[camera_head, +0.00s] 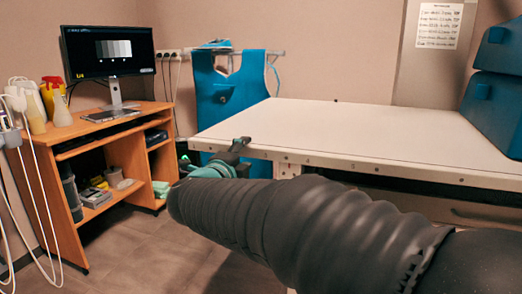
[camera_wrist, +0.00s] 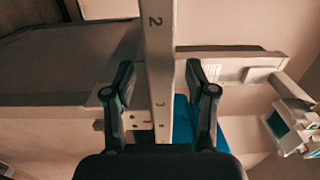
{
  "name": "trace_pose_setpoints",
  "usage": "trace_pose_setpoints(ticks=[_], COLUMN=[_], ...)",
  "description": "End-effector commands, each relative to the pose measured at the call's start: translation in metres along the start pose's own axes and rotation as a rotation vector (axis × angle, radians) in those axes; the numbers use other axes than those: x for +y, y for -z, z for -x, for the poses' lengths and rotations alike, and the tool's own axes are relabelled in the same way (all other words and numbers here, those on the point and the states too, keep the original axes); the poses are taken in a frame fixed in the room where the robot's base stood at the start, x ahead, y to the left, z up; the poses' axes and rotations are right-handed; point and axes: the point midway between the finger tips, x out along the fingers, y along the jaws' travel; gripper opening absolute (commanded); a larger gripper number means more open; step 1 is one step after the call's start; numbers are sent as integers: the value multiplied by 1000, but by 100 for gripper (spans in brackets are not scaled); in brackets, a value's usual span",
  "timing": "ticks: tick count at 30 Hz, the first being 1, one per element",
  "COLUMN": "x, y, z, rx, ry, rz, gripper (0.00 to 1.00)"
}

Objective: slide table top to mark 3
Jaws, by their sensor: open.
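The white table top (camera_head: 350,125) reaches from the middle to the right of the head view, with small marks along its front edge. My gripper (camera_head: 238,150) is at that edge, near its left end; my dark arm hides part of the edge. In the wrist view my gripper (camera_wrist: 158,75) is open, one finger on each side of the pale edge strip (camera_wrist: 157,60), with gaps to both fingers.
A wooden desk (camera_head: 115,150) with a monitor (camera_head: 108,52) stands at the left. A blue apron (camera_head: 230,90) hangs behind the table. Blue boxes (camera_head: 495,100) sit on the table's right end. The floor (camera_head: 150,240) between desk and table is clear.

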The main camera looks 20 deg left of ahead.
Motion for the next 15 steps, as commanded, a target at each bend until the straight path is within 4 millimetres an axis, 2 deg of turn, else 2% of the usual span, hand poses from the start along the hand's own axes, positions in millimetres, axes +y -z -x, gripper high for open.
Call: trace_pose_setpoints(ticks=[3,6,15], x=[0,-1,0], y=[0,0,0], z=[-16,-24,-30], rx=[2,1,-1], ry=[-1,1,0], rz=[0,-1,0], gripper=[56,56,56])
